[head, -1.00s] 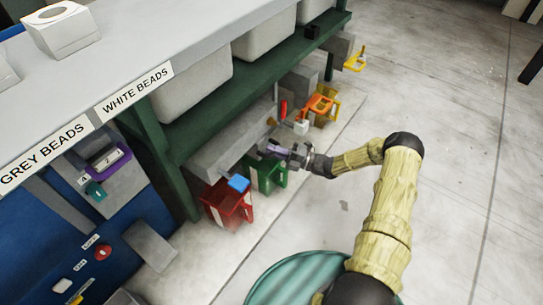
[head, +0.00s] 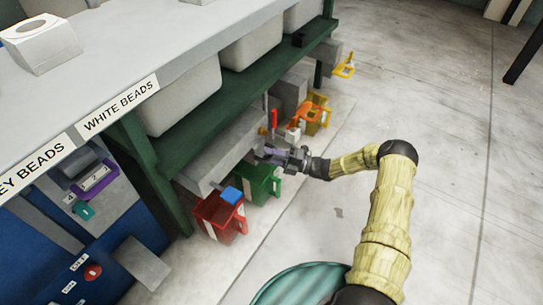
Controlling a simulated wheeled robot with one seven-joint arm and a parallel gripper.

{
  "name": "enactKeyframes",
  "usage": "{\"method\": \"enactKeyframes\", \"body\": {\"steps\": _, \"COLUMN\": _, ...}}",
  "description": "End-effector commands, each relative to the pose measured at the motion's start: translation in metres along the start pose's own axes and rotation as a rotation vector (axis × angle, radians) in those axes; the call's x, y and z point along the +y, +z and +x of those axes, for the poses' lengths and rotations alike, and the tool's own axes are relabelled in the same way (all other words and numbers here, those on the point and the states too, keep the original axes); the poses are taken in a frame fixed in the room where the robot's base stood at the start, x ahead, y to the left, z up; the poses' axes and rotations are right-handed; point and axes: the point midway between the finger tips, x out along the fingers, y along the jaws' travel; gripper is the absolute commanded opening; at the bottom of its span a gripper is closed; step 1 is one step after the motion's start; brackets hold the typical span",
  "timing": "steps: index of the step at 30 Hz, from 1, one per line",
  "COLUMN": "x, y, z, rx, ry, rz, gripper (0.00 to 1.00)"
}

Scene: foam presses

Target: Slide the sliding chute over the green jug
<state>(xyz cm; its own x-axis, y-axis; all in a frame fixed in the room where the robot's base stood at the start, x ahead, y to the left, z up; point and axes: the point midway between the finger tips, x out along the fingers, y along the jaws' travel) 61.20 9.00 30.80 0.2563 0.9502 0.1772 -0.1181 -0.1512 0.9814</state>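The green jug (head: 263,186) stands on the floor under the green shelf, with a white patch on its right side. A small purple-grey piece (head: 267,153), perhaps part of the sliding chute, shows just above and behind the jug, below the grey beam. My gripper (head: 276,155) is at this piece, reaching in from the right above the jug's rear edge. The fingers are small and dark, and I cannot tell whether they are closed on it. The rest of the chute is not clear to me.
A red jug (head: 218,216) with a blue piece (head: 232,195) above it stands left of the green jug. Orange and yellow jugs (head: 318,117) stand further back. A grey beam (head: 222,155) hangs under the shelf (head: 220,100). The floor at right is clear.

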Motion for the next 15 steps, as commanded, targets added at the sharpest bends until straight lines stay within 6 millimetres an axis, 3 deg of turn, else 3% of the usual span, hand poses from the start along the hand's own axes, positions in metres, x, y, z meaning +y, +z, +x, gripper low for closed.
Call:
{"method": "enactKeyframes", "body": {"steps": 8, "x": 0.001, "y": 0.0, "z": -0.001, "rx": 0.0, "ry": 0.002, "rz": -0.001, "gripper": 0.36}}
{"method": "enactKeyframes", "body": {"steps": 15, "x": 0.004, "y": 0.001, "z": -0.025, "rx": -0.003, "ry": 0.001, "rz": 0.0, "gripper": 0.36}}
